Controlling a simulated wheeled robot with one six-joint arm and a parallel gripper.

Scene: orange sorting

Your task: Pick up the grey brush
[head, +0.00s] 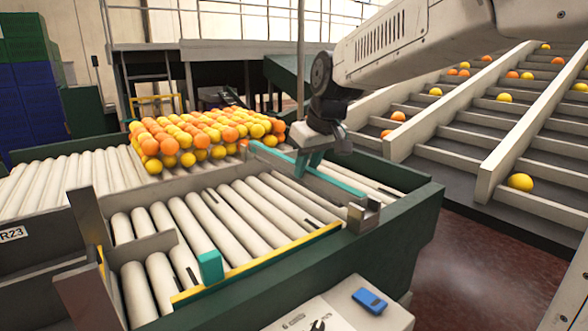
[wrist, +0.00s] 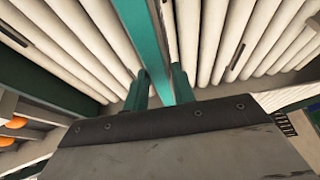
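I cannot make out a grey brush in either view. My gripper (head: 309,166) hangs pointing down above the roller table, by a long teal bar (head: 270,156) that crosses the rollers. In the wrist view, the two fingers of my gripper (wrist: 160,88) stand apart, with the teal bar (wrist: 157,40) passing between or just beyond them. I cannot tell whether they touch the bar. No brush shows between the fingers.
A blue object (head: 370,300) lies on a pale cart top (head: 335,318) in front. Oranges (head: 200,137) are piled on the far rollers. Sloped chutes (head: 480,130) with scattered oranges stand at right. A yellow-edged rail (head: 260,262) and a metal bracket (head: 364,215) border the near rollers.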

